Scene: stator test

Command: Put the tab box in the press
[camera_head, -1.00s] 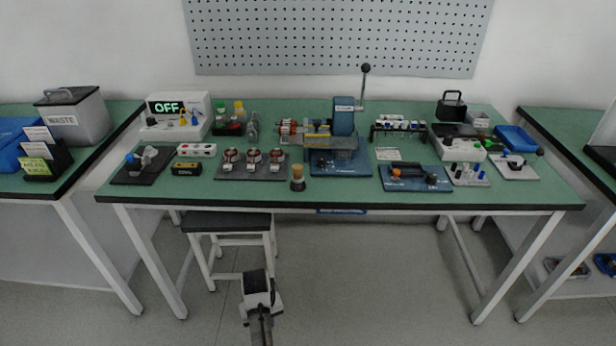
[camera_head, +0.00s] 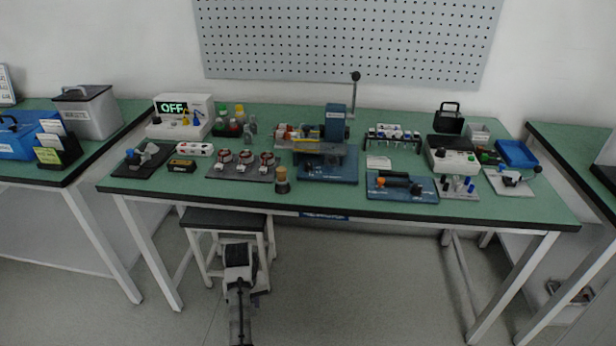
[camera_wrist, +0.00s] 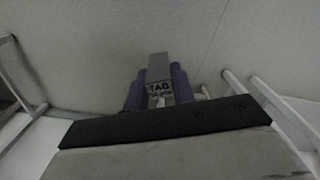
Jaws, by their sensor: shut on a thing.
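The tab box (camera_wrist: 158,68) is a small light-grey box with a dark "TAB" label. In the wrist view my gripper (camera_wrist: 157,90) is shut on it, with a purple finger on each side. In the head view my gripper (camera_head: 239,255) is low, in front of the bench and by the stool; the tab box cannot be made out there. The press (camera_head: 337,122) is blue, with a tall black-knobbed lever, and stands on a blue base (camera_head: 328,174) near the middle of the bench. My gripper is well below it and to its left.
The green bench (camera_head: 330,207) has a dark front edge. A black-topped stool (camera_head: 226,219) stands under it, close to my arm. Stators (camera_head: 245,158) and a cork-topped jar (camera_head: 282,182) are left of the press base. A blue fixture (camera_head: 402,186) is on its right.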

